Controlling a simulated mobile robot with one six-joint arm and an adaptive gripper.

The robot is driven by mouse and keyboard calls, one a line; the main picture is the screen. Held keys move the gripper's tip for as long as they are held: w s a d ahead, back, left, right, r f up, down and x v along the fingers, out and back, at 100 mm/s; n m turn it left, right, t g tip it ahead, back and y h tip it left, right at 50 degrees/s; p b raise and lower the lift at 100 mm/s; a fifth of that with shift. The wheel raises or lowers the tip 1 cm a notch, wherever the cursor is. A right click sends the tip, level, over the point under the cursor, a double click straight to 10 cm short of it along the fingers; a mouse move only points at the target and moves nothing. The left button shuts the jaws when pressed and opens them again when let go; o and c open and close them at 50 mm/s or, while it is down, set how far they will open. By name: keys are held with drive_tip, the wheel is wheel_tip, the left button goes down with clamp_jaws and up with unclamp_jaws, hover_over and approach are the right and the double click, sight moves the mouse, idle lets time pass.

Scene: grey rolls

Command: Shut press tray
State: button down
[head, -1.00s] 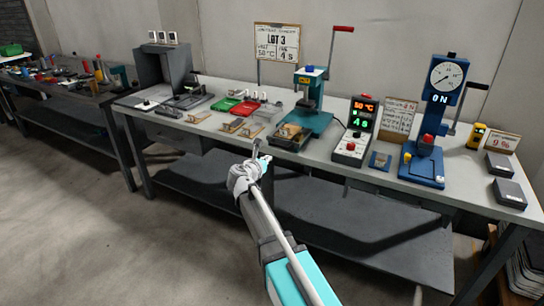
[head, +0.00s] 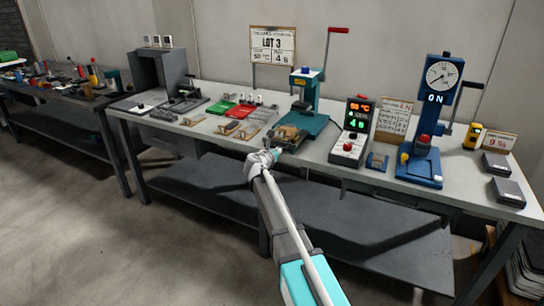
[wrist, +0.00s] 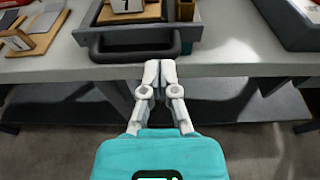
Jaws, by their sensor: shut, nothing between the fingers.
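The press (head: 308,95) is teal, with a red-handled lever, and stands on the bench. Its dark tray (head: 278,142) sticks out at the front, with a tan wooden piece (head: 288,131) in it. The wrist view shows the tray (wrist: 194,32) with its dark front handle (wrist: 135,47) over the bench edge and part of the wooden piece (wrist: 130,12) inside. My gripper (head: 276,152) is shut and empty, just in front of the tray. In the wrist view my fingertips (wrist: 160,66) are close below the right end of the handle; I cannot tell whether they touch.
A control box (head: 351,132) showing 50 °C and 4 s stands right of the press. A blue gauge stand (head: 432,120) is further right. Wooden pieces (head: 232,128) and a red tray (head: 241,111) lie left of the tray. The bench front edge (wrist: 250,70) runs under the handle.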

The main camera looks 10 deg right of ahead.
drive_tip(key=shift+w+d+f, duration=0.1)
drive_tip(key=shift+w+d, duration=0.2)
drive_tip(key=shift+w, duration=0.15)
